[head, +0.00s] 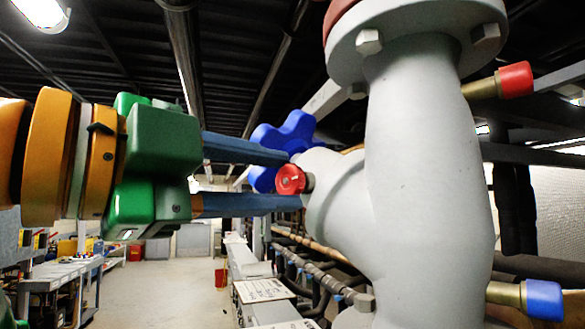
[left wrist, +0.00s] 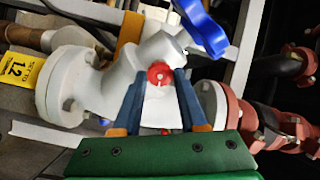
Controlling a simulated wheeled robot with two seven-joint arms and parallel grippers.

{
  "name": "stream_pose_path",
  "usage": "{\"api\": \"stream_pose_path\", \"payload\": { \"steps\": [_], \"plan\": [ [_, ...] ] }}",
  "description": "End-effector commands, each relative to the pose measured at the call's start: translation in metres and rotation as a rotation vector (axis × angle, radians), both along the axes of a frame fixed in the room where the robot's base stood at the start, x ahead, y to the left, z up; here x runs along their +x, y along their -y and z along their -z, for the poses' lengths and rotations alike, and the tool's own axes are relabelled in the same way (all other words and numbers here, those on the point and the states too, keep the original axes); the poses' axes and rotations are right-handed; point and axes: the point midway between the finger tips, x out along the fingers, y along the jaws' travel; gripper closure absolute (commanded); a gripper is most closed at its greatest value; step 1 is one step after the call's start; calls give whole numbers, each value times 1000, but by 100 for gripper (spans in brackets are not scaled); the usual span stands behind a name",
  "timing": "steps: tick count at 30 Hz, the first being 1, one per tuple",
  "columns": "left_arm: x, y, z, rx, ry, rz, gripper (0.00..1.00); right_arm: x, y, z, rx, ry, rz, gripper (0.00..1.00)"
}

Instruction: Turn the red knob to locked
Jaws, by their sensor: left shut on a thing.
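The red knob (head: 291,180) is a small round knob with a pale mark at its centre, on the side of the large grey valve body (head: 425,150). My left gripper (head: 288,179) comes in from the left with one blue finger above the knob and one below, shut on it. The left wrist view also shows the red knob (left wrist: 160,73) between the two fingertips (left wrist: 160,79). Any lettering for the locked position is too small to read. My right gripper is in neither view.
A blue handwheel (head: 283,145) stands just behind the fingers. A red-capped fitting (head: 514,80) and a blue-capped fitting (head: 543,299) stick out at the right. A yellow tag (left wrist: 18,72) hangs at the left in the wrist view. Open floor (head: 175,285) lies at lower left.

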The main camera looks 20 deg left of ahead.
Motion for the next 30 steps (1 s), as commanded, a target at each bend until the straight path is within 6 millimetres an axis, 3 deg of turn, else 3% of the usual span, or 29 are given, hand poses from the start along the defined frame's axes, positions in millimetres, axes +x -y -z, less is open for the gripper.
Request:
{"api": "stream_pose_path", "payload": {
  "steps": [12,29,30],
  "plan": [
    [0,0,-2,147,82,-1,100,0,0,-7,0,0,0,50],
    [0,0,-1,167,91,-1,100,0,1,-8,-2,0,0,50],
    [0,0,-1,167,91,-1,48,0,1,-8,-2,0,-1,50]
  ]
}}
